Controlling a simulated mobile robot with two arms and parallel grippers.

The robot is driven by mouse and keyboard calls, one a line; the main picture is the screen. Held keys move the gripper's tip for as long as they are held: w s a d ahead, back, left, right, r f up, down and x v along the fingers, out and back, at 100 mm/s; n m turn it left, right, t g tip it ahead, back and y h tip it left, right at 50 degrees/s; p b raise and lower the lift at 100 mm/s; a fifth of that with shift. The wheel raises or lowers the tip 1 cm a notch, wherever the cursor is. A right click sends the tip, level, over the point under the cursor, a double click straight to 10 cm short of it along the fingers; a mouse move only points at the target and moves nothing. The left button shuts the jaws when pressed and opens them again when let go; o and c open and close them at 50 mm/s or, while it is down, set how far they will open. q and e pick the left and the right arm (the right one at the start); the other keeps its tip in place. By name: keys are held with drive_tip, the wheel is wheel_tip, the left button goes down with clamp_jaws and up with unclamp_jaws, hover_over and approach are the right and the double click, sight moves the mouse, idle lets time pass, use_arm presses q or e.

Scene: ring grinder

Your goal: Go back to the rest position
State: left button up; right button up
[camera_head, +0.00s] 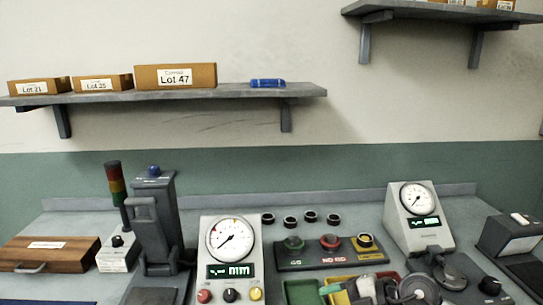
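The workbench (85,215) runs along the wall. A dial gauge with a digital mm display (230,247) stands at the front middle, and a second dial gauge (418,215) stands at the right. Several dark rings (290,222) sit in a row at the back of the bench. Dark metal parts (418,289) at the bottom edge are partly cut off, and I cannot tell exactly what they are.
A signal tower (115,182), a grey machine (158,225) and a wooden case (48,252) stand at the left. Boxes sit on the left wall shelf (225,91). Another shelf (440,13) hangs upper right.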

drive_tip(key=s+a+r+m+t+y, duration=0.1)
drive_tip(key=s+a+r+t+y, duration=0.1)
drive_tip(key=a+r+t+y, duration=0.25)
drive_tip(key=d+r+m+t+h, duration=0.3)
drive_tip(key=d+m+t+h, duration=0.15)
drive_tip(key=m+t, duration=0.65)
drive_tip(key=s+d+f+m+g+h, duration=0.3)
drive_tip(key=s+d+f+m+h, duration=0.2)
drive_tip(key=d+f+m+h, duration=0.7)
drive_tip(key=s+a+f+g, duration=0.2)
drive_tip(key=s+f+g, duration=0.35)
drive_tip(key=s, duration=0.35)
drive_tip(key=s+a+f+g, duration=0.2)
drive_tip(key=s+f+g, duration=0.35)
drive_tip(key=s, duration=0.45)
wheel_tip(320, 180, down, 27)
drive_tip(key=s+g, duration=0.1)
drive_tip(key=g, duration=0.2)
drive_tip(key=s+d+f, duration=0.2)
drive_tip(key=s+f, duration=1.2)
drive_tip(key=s, duration=0.1)
drive_tip(key=shift+d+f+g, duration=0.35)
drive_tip(key=shift+d, duration=0.05)
